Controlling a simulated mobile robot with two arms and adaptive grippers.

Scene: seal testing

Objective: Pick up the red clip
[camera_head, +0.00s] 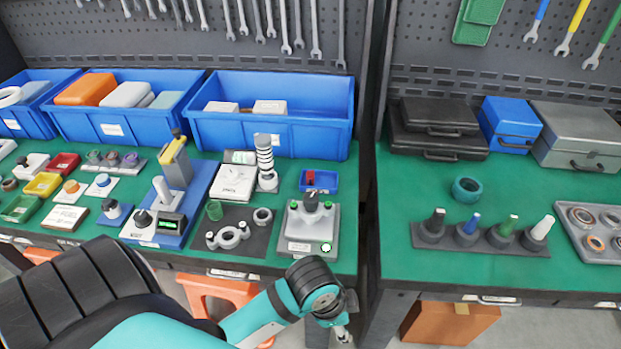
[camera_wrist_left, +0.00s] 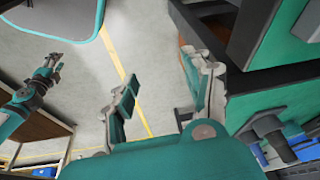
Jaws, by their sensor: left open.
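A small red piece (camera_head: 310,178), which looks like the red clip, is in a small blue tray (camera_head: 331,187) near the back of the left bench's right end. My left gripper (camera_head: 342,333) is low at the front edge of that bench, apart from the tray and mostly hidden behind its wrist. In the left wrist view its two fingers (camera_wrist_left: 163,92) are spread, with nothing between them and floor beyond. My right gripper (camera_wrist_left: 50,66) shows small at the left of the wrist view, over the floor; its jaw opening is unclear.
A grey fixture with black knob (camera_head: 312,238) stands in front of the tray. A white gauge box (camera_head: 233,183) and ringed post (camera_head: 265,160) stand left of it. Large blue bins (camera_head: 270,135) line the back. A gap separates the right bench (camera_head: 420,190).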

